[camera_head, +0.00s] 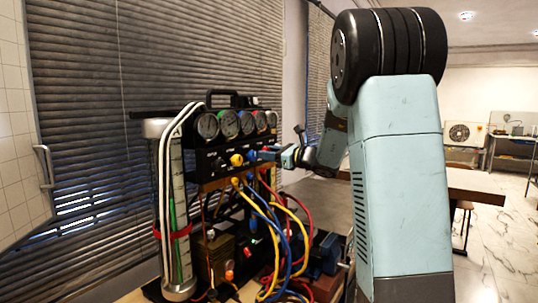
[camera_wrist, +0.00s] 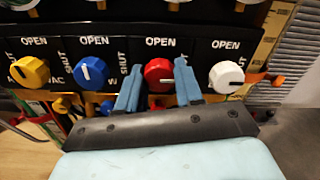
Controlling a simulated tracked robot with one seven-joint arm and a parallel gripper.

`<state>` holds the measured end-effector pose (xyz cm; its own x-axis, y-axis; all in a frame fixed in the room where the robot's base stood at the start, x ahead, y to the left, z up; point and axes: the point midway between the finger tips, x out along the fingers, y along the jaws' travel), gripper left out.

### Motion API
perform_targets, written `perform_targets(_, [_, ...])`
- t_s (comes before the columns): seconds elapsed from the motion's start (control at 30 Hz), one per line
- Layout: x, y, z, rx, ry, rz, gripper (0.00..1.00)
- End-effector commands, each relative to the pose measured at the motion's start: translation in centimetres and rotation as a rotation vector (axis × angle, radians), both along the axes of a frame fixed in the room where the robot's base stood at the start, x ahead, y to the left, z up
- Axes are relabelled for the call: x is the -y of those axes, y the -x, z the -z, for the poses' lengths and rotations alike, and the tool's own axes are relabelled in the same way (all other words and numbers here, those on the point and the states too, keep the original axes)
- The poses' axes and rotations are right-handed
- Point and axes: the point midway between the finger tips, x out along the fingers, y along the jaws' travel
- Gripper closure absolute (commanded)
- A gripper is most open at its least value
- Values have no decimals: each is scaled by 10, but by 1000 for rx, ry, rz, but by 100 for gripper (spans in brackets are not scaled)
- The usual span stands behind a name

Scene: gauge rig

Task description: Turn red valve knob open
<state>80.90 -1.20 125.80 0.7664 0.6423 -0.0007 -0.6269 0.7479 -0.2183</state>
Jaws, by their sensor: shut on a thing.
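The red valve knob (camera_wrist: 158,74) is on the black panel in the wrist view, under an OPEN label, with a light pointer mark toward its right side. My gripper (camera_wrist: 160,92) has its blue fingers on either side of the red knob, shut on it. In the head view, my gripper (camera_head: 270,154) reaches the panel from the right and hides the red knob.
A yellow knob (camera_wrist: 29,71) and a blue knob (camera_wrist: 92,73) are left of the red one, and a white knob (camera_wrist: 226,77) is right of it. Gauges (camera_head: 229,124) line the rig above. Coloured hoses (camera_head: 285,235) hang below the panel.

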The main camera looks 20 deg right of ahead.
Motion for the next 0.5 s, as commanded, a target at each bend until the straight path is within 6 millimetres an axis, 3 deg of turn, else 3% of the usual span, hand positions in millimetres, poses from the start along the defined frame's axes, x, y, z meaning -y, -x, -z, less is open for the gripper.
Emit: perform_targets(0.5, [0,0,0,273,325,1,95])
